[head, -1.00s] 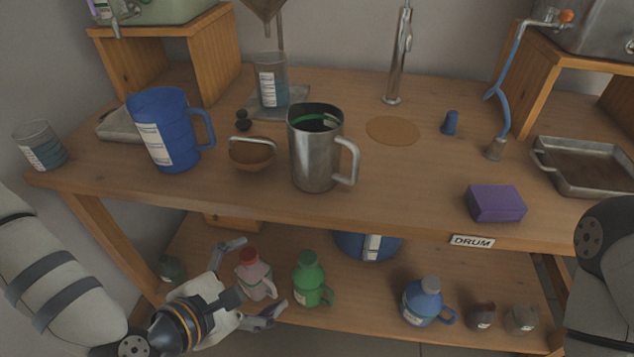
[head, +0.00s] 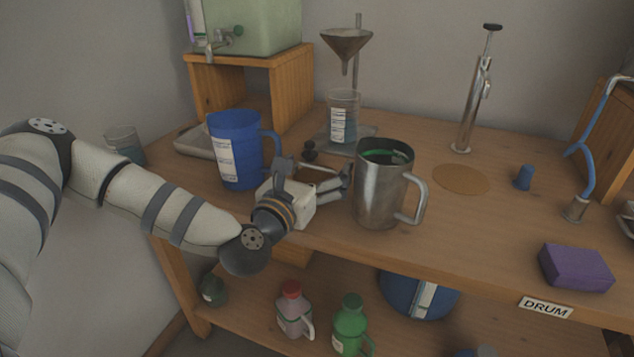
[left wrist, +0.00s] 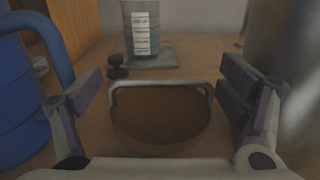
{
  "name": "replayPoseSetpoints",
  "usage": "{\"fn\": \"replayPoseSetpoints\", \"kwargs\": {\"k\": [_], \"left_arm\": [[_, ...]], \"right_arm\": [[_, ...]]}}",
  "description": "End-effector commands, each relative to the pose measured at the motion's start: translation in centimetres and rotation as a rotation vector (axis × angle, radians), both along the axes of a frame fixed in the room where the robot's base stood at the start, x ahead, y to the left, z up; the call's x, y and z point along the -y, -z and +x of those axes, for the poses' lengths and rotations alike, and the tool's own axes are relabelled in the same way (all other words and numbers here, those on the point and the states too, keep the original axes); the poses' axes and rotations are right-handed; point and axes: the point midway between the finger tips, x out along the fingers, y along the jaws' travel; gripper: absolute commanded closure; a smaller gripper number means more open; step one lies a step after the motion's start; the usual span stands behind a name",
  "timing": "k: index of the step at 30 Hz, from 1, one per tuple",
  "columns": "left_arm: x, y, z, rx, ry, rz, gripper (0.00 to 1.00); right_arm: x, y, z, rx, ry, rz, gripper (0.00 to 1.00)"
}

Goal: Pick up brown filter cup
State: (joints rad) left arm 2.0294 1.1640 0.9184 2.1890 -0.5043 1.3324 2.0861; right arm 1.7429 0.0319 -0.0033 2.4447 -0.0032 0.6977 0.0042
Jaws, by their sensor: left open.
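The brown filter cup (left wrist: 160,118) sits on the table, centred in the left wrist view, with its pale wire handle arched across its far side. In the head view it is mostly hidden behind my left gripper, with only a brown bit (head: 312,174) showing. My left gripper (head: 318,177) is open and low over the tabletop. In the left wrist view, its two fingers (left wrist: 165,88) stand to the left and right of the cup, apart from it. My right gripper is not in view.
A blue jug (head: 233,152) stands close on the left and a steel pitcher (head: 381,190) close on the right. A purple block (head: 576,267) lies at the front right.

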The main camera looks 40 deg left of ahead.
Motion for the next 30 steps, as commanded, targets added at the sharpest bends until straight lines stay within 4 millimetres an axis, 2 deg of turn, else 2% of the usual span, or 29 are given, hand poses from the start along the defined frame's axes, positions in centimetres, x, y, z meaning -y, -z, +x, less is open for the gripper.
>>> {"fn": "replayPoseSetpoints", "kwargs": {"k": [7,9,11,22,26,30], "left_arm": [[0.0,0.1,0.3,-0.002,0.001,0.001,0.13],[0.0,0.1,0.3,-0.002,0.001,0.001,0.29],[0.0,0.1,0.3,-0.002,0.001,0.001,0.41],[0.0,-0.3,0.3,-0.001,0.001,0.000,0.41],[0.0,-2.2,0.3,0.004,0.001,0.000,0.41],[-0.1,-5.9,0.3,0.010,0.000,-0.001,0.41]], "right_arm": [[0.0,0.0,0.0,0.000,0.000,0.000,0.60],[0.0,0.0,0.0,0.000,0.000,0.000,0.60],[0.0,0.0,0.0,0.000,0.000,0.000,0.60],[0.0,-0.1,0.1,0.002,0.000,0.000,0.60],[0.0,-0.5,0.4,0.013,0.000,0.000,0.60],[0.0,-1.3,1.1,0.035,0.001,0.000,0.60]]}}
